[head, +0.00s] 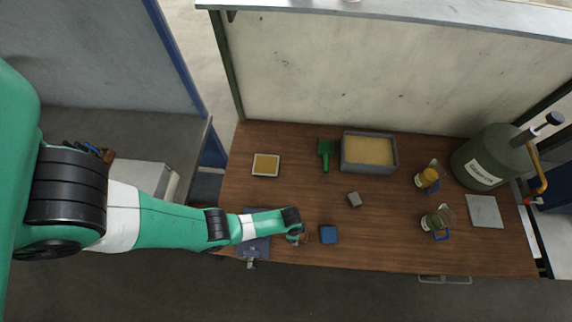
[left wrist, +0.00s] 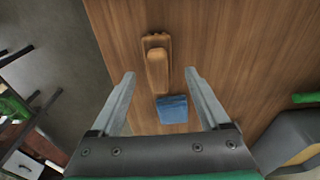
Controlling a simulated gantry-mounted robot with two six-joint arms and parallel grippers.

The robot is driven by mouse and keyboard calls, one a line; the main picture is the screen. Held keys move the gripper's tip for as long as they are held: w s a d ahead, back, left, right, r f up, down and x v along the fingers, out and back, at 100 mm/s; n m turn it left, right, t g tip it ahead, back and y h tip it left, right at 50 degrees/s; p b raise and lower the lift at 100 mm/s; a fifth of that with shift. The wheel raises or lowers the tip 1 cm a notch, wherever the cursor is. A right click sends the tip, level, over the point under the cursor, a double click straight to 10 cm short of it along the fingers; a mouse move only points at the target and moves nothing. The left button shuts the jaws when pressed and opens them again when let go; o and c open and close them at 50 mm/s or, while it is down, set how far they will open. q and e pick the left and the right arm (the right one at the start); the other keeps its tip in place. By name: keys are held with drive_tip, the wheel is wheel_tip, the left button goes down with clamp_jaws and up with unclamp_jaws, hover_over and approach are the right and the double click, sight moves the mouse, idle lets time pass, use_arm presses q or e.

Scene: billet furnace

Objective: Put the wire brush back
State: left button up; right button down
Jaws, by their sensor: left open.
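An elongated tan-brown wooden piece that looks like the wire brush (left wrist: 157,65) lies on the wooden table in the left wrist view. Its bristles cannot be made out. In the head view it is mostly hidden under my left gripper (head: 297,236). In the left wrist view the two fingers of my left gripper (left wrist: 160,78) are spread apart, with nothing held between them. The brush appears between and beyond the fingertips. My right gripper is in neither view.
A blue block (head: 328,234) sits close to my left gripper. Cups and a green canister (head: 484,158) stand right.

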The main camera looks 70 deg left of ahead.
use_arm(q)
drive_tip(key=shift+d+r, duration=0.1)
idle(0.3)
drive_tip(key=w+r+n+t, duration=0.1)
drive_tip(key=w+r+t, duration=0.7)
drive_tip(key=w+r, duration=1.65)
drive_tip(key=w+r+n+t, duration=0.1)
drive_tip(key=w+r+t, duration=0.2)
drive_tip(key=r, duration=0.7)
drive_tip(key=w+r+t, duration=0.2)
drive_tip(key=w+r, duration=0.1)
drive_tip(key=r, duration=0.6)
drive_tip(key=s+r+n+t, duration=0.1)
drive_tip(key=s+r+t, duration=0.25)
drive_tip(key=r, duration=1.15)
drive_tip(key=s+r+t, duration=0.3)
drive_tip(key=r+t, duration=0.1)
drive_tip(key=r, duration=1)
drive_tip(key=s+r+n+t, duration=0.1)
drive_tip(key=s+r+t, duration=0.5)
drive_tip(key=s+r, duration=0.8)
drive_tip(key=shift+s+r+h, duration=0.2)
drive_tip(key=shift+r+h, duration=0.2)
drive_tip(key=shift+r, duration=0.55)
